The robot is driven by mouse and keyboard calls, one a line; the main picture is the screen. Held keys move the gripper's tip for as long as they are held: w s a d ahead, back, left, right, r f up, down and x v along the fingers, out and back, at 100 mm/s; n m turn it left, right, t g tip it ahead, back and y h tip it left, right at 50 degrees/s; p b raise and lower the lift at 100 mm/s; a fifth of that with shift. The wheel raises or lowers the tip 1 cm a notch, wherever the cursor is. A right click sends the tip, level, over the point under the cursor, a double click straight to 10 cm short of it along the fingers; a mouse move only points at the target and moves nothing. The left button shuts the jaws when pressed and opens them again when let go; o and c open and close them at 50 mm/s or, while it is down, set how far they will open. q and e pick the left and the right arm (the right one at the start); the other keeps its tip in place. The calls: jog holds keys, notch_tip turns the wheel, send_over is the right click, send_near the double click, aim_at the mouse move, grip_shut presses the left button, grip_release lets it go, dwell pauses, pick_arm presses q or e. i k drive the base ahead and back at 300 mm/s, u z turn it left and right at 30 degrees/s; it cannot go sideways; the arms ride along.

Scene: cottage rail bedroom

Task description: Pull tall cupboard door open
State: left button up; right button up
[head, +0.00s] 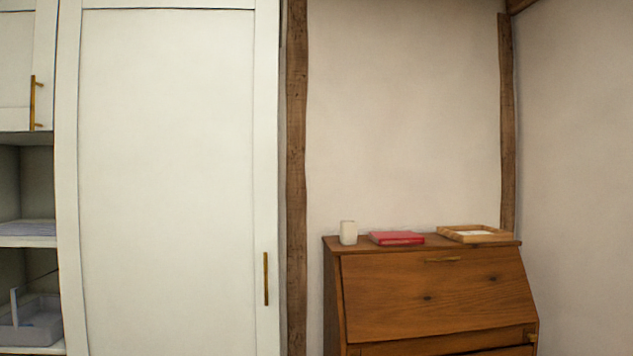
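The tall cupboard door (166,180) is a white panelled door that fills the left-centre of the head view. It looks shut, flush with its frame. Its slim vertical brass handle (266,279) sits near the door's right edge, low in the picture. The door's bottom is cut off by the frame edge. Neither of my grippers shows in the head view, and nothing touches the handle.
Left of the door are a small upper cupboard door (15,65) and open shelves (28,241) with a grey tray (30,322). Right, past a wooden post (296,180), stands a brown bureau (440,295) bearing a white cup (348,233), red book (397,238) and wooden tray (508,237).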

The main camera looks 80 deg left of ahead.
aim_at(165, 136)
jog(key=u, duration=3.7)
jog(key=k, duration=0.3)
jog(key=z, duration=1.15)
jog(key=i, duration=0.8)
jog(key=u, duration=0.2)
